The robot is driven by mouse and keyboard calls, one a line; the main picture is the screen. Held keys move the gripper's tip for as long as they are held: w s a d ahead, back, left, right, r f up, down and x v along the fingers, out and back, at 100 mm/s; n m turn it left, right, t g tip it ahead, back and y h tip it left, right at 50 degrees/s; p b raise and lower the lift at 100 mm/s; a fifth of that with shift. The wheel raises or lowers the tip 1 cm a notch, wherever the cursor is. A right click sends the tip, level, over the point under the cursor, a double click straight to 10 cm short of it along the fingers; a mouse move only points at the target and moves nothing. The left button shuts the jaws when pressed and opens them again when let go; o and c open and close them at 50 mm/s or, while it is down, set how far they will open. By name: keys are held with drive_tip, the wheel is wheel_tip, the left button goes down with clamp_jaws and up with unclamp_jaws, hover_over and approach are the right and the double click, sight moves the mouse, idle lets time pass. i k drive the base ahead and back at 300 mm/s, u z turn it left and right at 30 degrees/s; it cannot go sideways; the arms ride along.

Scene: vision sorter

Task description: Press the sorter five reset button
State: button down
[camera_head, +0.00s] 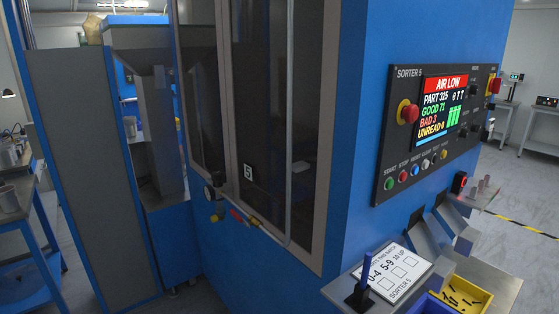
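The black control panel (390,150) labelled SORTER 5 is on the blue side of the machine, right of centre. Its lower row has several small buttons. The green start button (389,184) is at the left, then the red stop button (403,176). The screen (441,108) reads AIR LOW, PART 315, GOOD 71, BAD 3 and an unread line. My gripper is not in view.
A red mushroom knob (409,113) sticks out left of the screen. Below the panel, a shelf (500,286) juts out with a printed card (392,272), an upright blue object in a dark base (361,293) and a yellow bin (463,293). Grey chutes (429,236) stand behind.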

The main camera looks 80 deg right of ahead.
sight(416, 169)
drive_tip(key=z, duration=1.65)
drive_tip(key=k, duration=0.65)
drive_tip(key=z, duration=1.95)
